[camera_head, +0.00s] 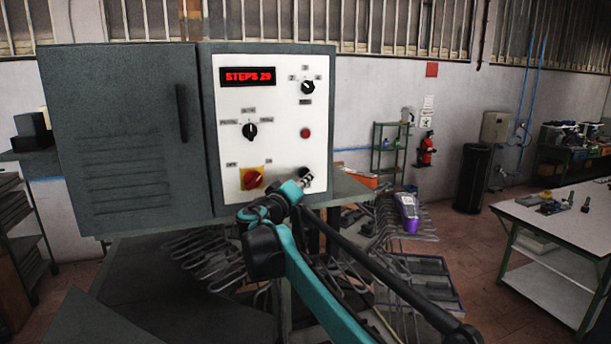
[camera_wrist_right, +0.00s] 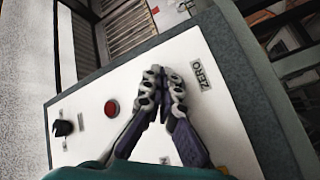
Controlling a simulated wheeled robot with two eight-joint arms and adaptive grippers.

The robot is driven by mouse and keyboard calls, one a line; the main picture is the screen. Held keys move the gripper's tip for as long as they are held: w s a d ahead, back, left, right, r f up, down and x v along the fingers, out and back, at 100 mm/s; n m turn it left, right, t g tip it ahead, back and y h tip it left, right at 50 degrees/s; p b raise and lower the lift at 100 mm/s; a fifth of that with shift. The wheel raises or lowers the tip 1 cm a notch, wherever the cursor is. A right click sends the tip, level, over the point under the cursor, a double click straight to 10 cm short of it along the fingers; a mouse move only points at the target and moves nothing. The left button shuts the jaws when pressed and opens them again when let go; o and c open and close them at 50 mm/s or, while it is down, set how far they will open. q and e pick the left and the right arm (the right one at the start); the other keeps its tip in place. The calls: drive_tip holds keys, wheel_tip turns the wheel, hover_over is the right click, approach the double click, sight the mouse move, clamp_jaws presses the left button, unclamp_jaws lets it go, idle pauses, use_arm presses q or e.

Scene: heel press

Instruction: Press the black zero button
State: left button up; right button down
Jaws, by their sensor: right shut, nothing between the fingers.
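The white control panel (camera_head: 275,130) is on the front of a grey cabinet. The black zero button (camera_head: 307,173) is at the panel's lower right, mostly covered by the fingertips. My right gripper (camera_head: 304,180) is shut and empty, its tips at the button; I cannot tell whether they touch it. In the right wrist view the closed fingers (camera_wrist_right: 163,85) lie over the panel beside the ZERO label (camera_wrist_right: 200,73), and the button is hidden behind them. My left gripper is not in view.
A white table (camera_head: 560,225) stands at the right.

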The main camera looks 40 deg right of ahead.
drive_tip(key=shift+w+d, duration=0.15)
drive_tip(key=shift+w, duration=0.25)
drive_tip(key=shift+w+d, duration=0.15)
drive_tip(key=shift+w, duration=0.3)
idle(0.7)
drive_tip(key=shift+s, duration=0.15)
idle(0.3)
drive_tip(key=shift+s+a, duration=0.3)
drive_tip(key=shift+s, duration=0.4)
drive_tip(key=shift+s, duration=0.1)
drive_tip(key=shift+s+a, duration=0.25)
drive_tip(key=shift+s, duration=0.5)
drive_tip(key=shift+s+a, duration=0.25)
drive_tip(key=shift+s, duration=0.5)
drive_tip(key=shift+s+a, duration=0.25)
drive_tip(key=shift+s, duration=0.5)
